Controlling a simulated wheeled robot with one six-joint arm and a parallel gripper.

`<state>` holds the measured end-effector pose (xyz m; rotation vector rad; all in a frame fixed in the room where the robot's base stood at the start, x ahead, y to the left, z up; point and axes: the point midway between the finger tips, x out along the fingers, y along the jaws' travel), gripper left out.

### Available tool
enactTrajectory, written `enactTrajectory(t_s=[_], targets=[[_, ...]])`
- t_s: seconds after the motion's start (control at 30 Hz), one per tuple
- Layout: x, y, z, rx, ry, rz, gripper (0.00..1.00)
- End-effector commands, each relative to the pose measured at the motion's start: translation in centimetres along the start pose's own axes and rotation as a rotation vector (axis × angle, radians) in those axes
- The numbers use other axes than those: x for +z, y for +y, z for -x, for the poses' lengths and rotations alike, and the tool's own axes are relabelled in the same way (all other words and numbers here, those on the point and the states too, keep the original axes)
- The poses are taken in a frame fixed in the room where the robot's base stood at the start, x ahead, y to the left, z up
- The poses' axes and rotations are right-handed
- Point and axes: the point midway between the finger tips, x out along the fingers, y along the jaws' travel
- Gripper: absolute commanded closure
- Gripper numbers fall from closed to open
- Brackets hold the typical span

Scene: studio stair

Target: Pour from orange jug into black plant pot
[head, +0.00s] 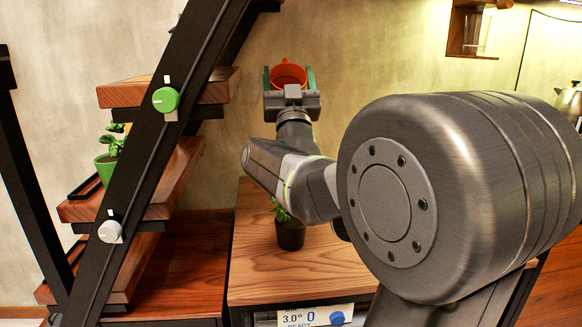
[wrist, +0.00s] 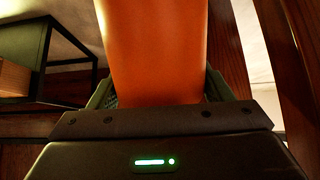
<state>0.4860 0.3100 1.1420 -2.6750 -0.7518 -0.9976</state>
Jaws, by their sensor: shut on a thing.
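The orange jug (head: 288,74) is held up in the air between the green fingers of my gripper (head: 289,80). In the wrist view the jug (wrist: 158,50) fills the middle, and my gripper (wrist: 165,95) is shut on it. The jug looks about upright; its contents cannot be seen. The black plant pot (head: 290,234) with a small green plant stands on the wooden cabinet top, below and a little in front of the jug. My arm partly covers the plant.
Wooden stair treads (head: 160,92) on a black stringer (head: 150,150) rise on the left. A green plant pot (head: 106,168) stands on a tread. Green (head: 165,99) and white (head: 110,231) knobs sit on the stringer. A display (head: 315,316) is on the cabinet front. The cabinet top (head: 262,282) is otherwise mostly clear.

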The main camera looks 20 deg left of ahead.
Motion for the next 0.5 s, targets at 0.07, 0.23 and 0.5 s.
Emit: enactTrajectory(t_s=[0.07, 0.23, 0.5], targets=[[-0.10, 0.02, 0.00, 0.000, 0.008, 0.000, 0.82], [-0.15, 0.01, 0.03, 0.000, 0.018, 0.000, 0.82], [-0.22, 0.00, 0.05, 0.000, 0.034, 0.000, 0.82]])
